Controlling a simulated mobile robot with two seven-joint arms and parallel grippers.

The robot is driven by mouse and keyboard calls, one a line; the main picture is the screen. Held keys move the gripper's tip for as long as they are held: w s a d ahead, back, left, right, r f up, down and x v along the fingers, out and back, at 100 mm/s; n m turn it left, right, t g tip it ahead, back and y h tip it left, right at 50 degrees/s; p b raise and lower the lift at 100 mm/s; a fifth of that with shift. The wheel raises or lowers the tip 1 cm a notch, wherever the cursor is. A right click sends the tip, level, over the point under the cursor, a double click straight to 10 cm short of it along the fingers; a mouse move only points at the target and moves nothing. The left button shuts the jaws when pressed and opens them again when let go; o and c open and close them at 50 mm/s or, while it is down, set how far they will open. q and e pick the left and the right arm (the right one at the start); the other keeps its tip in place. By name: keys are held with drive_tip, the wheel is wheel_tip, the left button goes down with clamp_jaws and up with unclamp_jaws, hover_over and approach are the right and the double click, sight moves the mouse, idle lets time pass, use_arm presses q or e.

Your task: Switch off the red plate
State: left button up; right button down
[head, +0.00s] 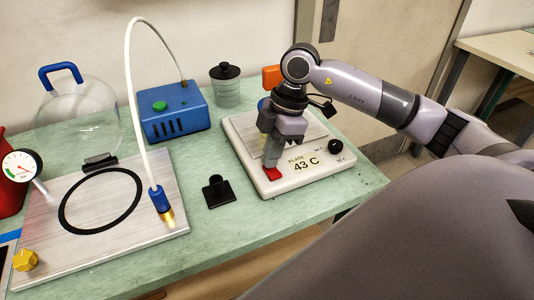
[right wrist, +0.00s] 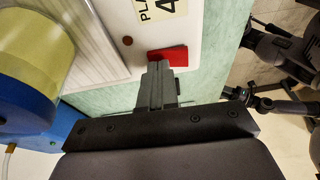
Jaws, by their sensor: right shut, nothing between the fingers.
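The plate (head: 310,183) is a white hot plate with a grey metal top, a label reading "PLATE 43 C" and a black knob (head: 335,146). Its red switch (head: 272,174) sits at the front left corner of the housing. My right gripper (head: 271,168) points down at the switch, shut and empty. In the right wrist view, the fingertips (right wrist: 158,68) are right at the edge of the red switch (right wrist: 176,55); whether they touch it I cannot tell. A small dark red dot (right wrist: 127,41) beside the switch looks unlit. My left gripper is not in view.
A blue box (head: 173,112) with a green button stands left of the plate. A black holder (head: 217,191) and a metal board (head: 60,235) with a black ring and a hose lie further left. A lidded jar (head: 226,88) stands behind. A blue-and-yellow round thing (right wrist: 30,55) is close to my wrist.

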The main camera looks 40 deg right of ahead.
drive_tip(key=shift+d, duration=0.2)
drive_tip(key=shift+s+a+r, duration=0.15)
drive_tip(key=shift+s+a, duration=0.05)
drive_tip(key=shift+s, duration=0.6)
use_arm(q)
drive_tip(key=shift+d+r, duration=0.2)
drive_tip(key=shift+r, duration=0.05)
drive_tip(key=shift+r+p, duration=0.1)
drive_tip(key=shift+p, duration=0.2)
